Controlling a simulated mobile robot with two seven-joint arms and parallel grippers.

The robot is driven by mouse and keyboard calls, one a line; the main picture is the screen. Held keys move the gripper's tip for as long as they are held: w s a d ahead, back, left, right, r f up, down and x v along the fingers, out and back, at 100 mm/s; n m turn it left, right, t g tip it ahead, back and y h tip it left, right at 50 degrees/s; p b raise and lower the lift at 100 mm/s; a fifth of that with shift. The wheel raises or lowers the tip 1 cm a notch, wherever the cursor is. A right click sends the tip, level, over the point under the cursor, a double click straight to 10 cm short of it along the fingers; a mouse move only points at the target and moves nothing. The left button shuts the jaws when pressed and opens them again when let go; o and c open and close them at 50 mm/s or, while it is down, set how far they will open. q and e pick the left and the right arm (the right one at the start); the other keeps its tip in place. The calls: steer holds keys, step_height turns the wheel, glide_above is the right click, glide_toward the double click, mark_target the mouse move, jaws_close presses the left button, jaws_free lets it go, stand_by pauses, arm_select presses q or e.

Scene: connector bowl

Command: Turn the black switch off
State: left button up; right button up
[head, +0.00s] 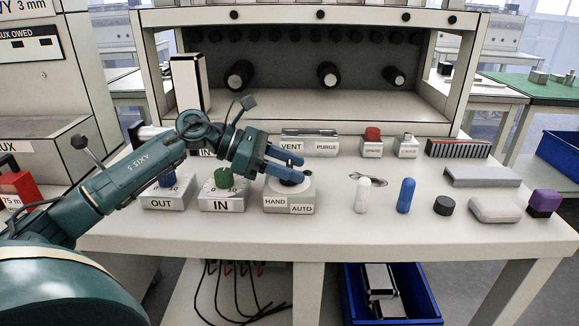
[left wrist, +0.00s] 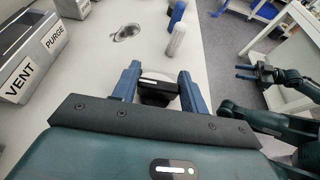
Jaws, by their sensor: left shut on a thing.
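The black switch (head: 292,179) is a round knob on a light grey box (head: 289,197) labelled HAND and AUTO. My left gripper (head: 283,162) is over that box, with its blue fingers shut on the knob. In the left wrist view the black knob (left wrist: 157,92) sits between the two fingers of my left gripper (left wrist: 160,90). A pale mark shows on the knob, but I cannot tell which setting it points to. My right gripper (left wrist: 246,72) shows at the right of the left wrist view, with its two blue fingers apart and nothing between them.
To the left stand the IN box (head: 222,205) with a green knob and the OUT box (head: 161,203) with a blue knob. The VENT and PURGE box (head: 308,146) is behind. White (head: 362,195) and blue (head: 405,196) upright pieces stand to the right.

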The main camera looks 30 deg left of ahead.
arm_select(q)
steer(key=o, duration=1)
arm_select(e)
steer(key=shift+f, duration=0.1)
arm_select(q)
steer(key=b+v, duration=0.1)
steer(key=v, duration=1.2)
steer(key=shift+b, duration=0.3)
steer(key=shift+r, duration=0.1)
arm_select(e)
steer(key=shift+w+a+t+y, duration=0.2)
steer(key=shift+w+t+y, duration=0.1)
steer(key=shift+t, duration=0.4)
steer(key=shift+d+r, duration=0.1)
steer(key=shift+r, duration=0.15)
